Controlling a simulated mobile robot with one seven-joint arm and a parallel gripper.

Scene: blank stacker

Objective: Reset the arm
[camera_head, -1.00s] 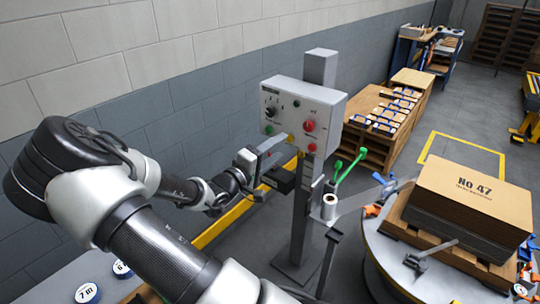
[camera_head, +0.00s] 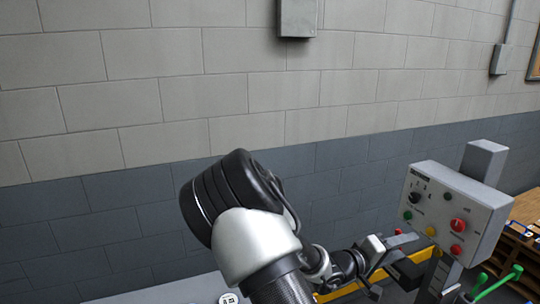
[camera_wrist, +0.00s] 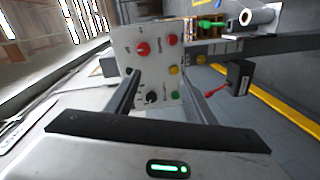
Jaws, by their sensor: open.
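My arm reaches from the lower middle of the head view toward a grey control box on a post. My gripper (camera_head: 402,241) is beside the left side of the control box (camera_head: 472,206). In the wrist view, the two fingers of my gripper (camera_wrist: 162,92) are apart, with nothing seen between them but the box face behind. The control box (camera_wrist: 122,43) there shows red, yellow and green buttons and a black knob. Whether a finger touches the box cannot be told.
A block wall (camera_head: 150,110) stands behind my arm, with a grey wall box (camera_head: 297,17) high up. A wooden rack (camera_head: 525,210) is at the right edge. A dark box with a red lever (camera_wrist: 238,77) and a yellow rail (camera_wrist: 275,108) show in the wrist view.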

